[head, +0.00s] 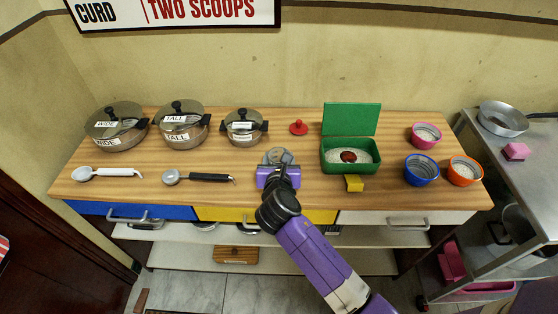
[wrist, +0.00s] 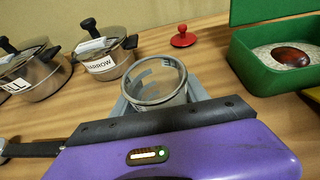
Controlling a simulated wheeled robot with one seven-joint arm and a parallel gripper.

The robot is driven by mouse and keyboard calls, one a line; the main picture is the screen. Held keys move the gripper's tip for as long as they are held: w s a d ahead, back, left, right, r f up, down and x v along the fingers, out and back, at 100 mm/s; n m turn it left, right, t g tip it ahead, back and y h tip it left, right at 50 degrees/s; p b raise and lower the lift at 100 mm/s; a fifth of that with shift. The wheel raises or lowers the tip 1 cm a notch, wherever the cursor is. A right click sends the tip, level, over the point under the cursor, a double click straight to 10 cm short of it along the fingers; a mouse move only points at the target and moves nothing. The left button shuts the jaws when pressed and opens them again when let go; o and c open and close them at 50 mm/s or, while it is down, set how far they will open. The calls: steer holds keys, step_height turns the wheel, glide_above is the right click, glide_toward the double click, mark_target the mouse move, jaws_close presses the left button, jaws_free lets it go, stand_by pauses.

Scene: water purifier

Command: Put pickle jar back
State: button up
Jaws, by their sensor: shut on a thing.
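The jar's lower part is hidden behind the gripper body. I cannot tell whether its base touches the counter.
Lidded pots (head: 243,126) stand at the back left, with ladles (head: 196,178) in front. A red knobbed lid (head: 299,128) lies behind the jar. An open green box (head: 350,165) and yellow block (head: 354,184) are to the right, then small tubs (head: 421,170). Drawers (head: 140,212) line the front.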

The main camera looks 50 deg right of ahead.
steer(key=shift+f, duration=0.3)
steer(key=o, duration=1.4)
